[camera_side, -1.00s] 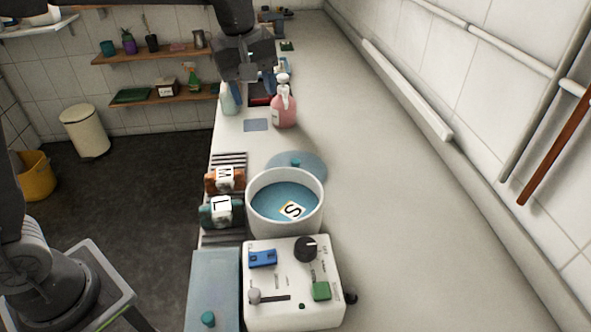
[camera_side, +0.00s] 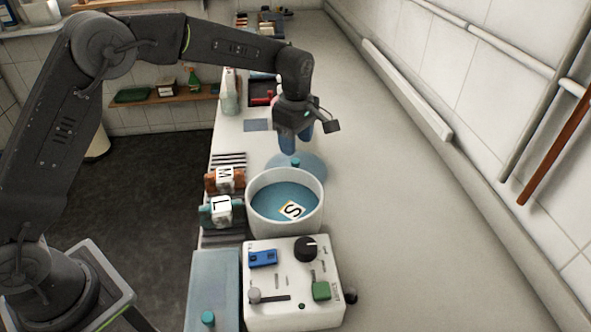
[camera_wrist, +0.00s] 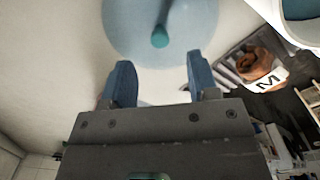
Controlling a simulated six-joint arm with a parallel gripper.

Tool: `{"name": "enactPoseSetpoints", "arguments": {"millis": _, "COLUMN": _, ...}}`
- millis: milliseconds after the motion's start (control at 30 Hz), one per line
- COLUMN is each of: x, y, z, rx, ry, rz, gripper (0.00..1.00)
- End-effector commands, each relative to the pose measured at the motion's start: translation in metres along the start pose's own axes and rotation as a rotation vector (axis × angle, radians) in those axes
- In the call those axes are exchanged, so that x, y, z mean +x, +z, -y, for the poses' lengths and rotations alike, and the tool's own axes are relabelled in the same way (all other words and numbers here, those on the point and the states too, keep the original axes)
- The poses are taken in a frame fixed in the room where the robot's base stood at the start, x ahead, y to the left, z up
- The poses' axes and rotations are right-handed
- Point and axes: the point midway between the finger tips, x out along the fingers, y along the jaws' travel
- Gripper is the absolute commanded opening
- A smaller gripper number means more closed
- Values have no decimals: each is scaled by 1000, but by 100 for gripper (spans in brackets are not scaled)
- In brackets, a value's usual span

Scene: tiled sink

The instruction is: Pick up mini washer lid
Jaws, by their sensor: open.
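The mini washer lid (camera_side: 316,167) is a round, flat blue disc with a small teal knob (camera_side: 295,163). It lies on the counter just behind the white washer tub (camera_side: 285,225). My gripper (camera_side: 297,146) hangs above the far part of the lid, pointing down, open and empty. In the wrist view the lid (camera_wrist: 125,28) and its knob (camera_wrist: 160,37) lie ahead of my two spread blue fingers (camera_wrist: 160,82), with the knob roughly in line with the gap. The lid's near edge is partly hidden behind the tub in the side view.
A cube marked S (camera_side: 292,210) is in the tub. The control panel (camera_side: 292,285) stands in front. The counter (camera_side: 400,230) at right is clear.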

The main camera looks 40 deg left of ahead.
Motion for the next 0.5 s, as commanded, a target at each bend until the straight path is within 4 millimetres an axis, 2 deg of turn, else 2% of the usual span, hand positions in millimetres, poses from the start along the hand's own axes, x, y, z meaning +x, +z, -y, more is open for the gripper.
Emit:
{"name": "enactPoseSetpoints", "arguments": {"millis": 167, "x": 12, "y": 0, "z": 0, "rx": 0, "ry": 0, "rz": 0, "gripper": 54}}
{"name": "enactPoseSetpoints", "arguments": {"millis": 400, "x": 46, "y": -2, "z": 0, "rx": 0, "ry": 0, "rz": -1, "gripper": 54}}
{"name": "enactPoseSetpoints", "arguments": {"millis": 500, "x": 55, "y": -2, "z": 0, "rx": -1, "ry": 1, "rz": -1, "gripper": 54}}
